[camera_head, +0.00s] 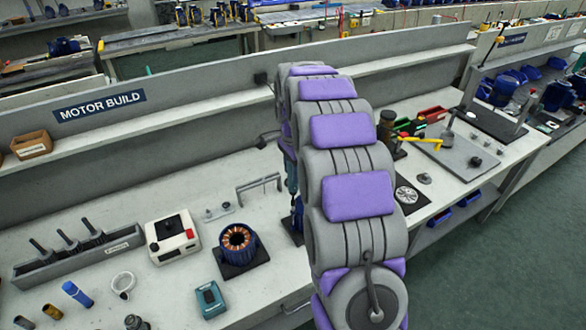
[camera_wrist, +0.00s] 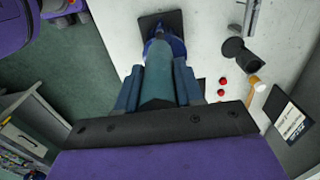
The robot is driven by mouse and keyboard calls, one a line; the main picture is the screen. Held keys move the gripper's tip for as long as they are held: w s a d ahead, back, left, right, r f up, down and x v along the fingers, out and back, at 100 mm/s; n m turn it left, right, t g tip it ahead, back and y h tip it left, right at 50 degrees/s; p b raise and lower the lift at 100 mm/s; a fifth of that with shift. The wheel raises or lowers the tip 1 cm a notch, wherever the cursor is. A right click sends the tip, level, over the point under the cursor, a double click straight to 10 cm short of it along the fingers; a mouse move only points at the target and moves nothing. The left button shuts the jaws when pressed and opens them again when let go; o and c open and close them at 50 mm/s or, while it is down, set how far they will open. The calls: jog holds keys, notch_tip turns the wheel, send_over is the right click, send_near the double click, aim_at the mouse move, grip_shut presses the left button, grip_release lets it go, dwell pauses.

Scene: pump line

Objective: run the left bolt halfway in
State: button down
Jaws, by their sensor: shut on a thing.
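In the wrist view, my gripper (camera_wrist: 157,68) is shut on a teal, rounded tool (camera_wrist: 156,86) that lies between its two blue-grey fingers. The tool's far end points at a blue motor part (camera_wrist: 161,42) on a dark pad (camera_wrist: 147,24). Whether the tool touches the part cannot be told. The left bolt cannot be made out in either view.
On the bench left of my arm are a blue stator with copper windings (camera_head: 238,240), a white box (camera_head: 172,238), a teal box (camera_head: 210,299) and a tool rack (camera_head: 78,255). A metal frame (camera_head: 258,187) stands behind. A yellow-handled fixture (camera_head: 425,143) is at right.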

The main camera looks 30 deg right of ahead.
jog(key=shift+f, duration=0.55)
dwell(0.5)
jog(key=shift+f+p, duration=0.25)
jog(key=shift+p, duration=0.85)
dwell(3.4)
